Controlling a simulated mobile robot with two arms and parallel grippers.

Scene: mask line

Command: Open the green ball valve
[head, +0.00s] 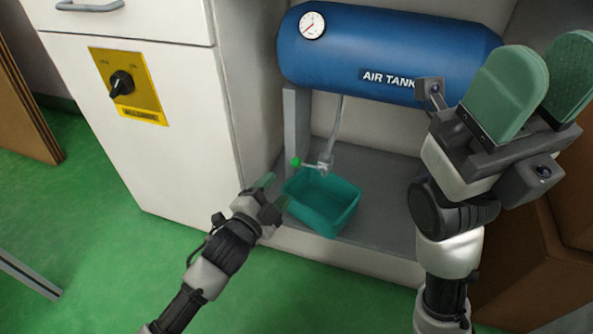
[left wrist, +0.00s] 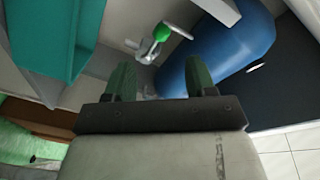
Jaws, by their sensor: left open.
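The ball valve's green-tipped handle (head: 296,161) and its metal body (head: 325,168) sit on the pipe below the blue air tank (head: 380,52). In the left wrist view the green handle tip (left wrist: 163,32) and silver body (left wrist: 148,50) show just beyond my fingers. My left gripper (head: 274,191) is open and empty, below and left of the handle, apart from it. Its two green fingers (left wrist: 160,76) are spread in the left wrist view. My right gripper (head: 546,68) is raised at the right, its green pads apart with nothing between them.
A teal bin (head: 318,203) stands on the grey shelf under the valve, close to my left gripper. A white cabinet (head: 180,130) with a yellow switch panel (head: 128,87) stands at left. Brown boxes (head: 535,255) are at lower right. Green floor (head: 90,215) is open at left.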

